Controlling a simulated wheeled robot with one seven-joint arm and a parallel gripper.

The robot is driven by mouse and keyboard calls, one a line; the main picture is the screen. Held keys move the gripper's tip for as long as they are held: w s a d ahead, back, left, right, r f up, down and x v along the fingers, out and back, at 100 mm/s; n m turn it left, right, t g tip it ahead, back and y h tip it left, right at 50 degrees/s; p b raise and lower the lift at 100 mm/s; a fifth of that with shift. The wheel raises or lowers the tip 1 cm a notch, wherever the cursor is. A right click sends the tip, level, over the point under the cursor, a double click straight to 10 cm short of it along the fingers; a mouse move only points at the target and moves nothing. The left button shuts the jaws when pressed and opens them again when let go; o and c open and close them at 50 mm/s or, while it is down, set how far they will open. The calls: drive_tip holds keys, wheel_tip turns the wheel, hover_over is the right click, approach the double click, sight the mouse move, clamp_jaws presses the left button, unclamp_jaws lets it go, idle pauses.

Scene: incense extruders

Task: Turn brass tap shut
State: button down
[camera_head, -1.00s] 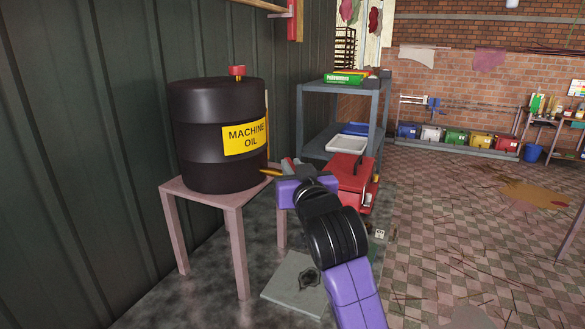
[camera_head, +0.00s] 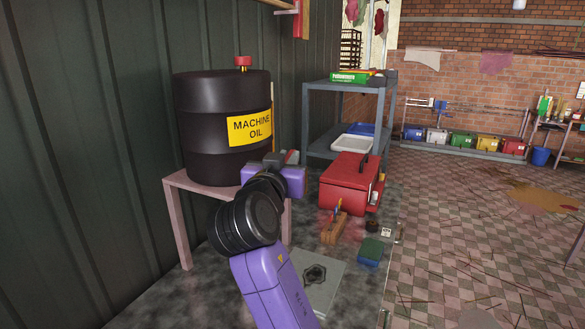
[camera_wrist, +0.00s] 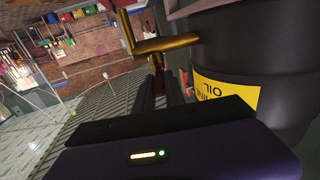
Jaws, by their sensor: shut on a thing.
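The black oil drum (camera_head: 222,105) with a yellow "MACHINE OIL" label stands upright on a pinkish table (camera_head: 174,215). In the wrist view the drum (camera_wrist: 285,50) appears upside down, and the brass tap (camera_wrist: 165,44) sticks out from beside it. A dark red handle part (camera_wrist: 159,80) shows below the tap's brass body, between my fingers. My gripper (camera_wrist: 160,90) is shut on this handle. In the head view my gripper (camera_head: 287,160) is at the drum's right side, and my wrist hides the tap.
A grey shelf (camera_head: 345,90) stands behind. The tiled floor at right is mostly open.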

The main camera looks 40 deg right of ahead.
drive_tip(key=shift+w+a+m+g+h+b, duration=0.15)
drive_tip(key=shift+w+m+g+h+b, duration=0.2)
drive_tip(key=shift+m+g+b, duration=0.35)
drive_tip(key=shift+w+a+m+g+h+b, duration=0.1)
drive_tip(key=shift+m+g+h+b, duration=0.35)
drive_tip(key=shift+g, duration=0.75)
drive_tip(key=c, duration=1.4)
unclamp_jaws()
drive_tip(key=b+v, duration=0.1)
drive_tip(key=v, duration=0.6)
drive_tip(key=shift+a, duration=0.35)
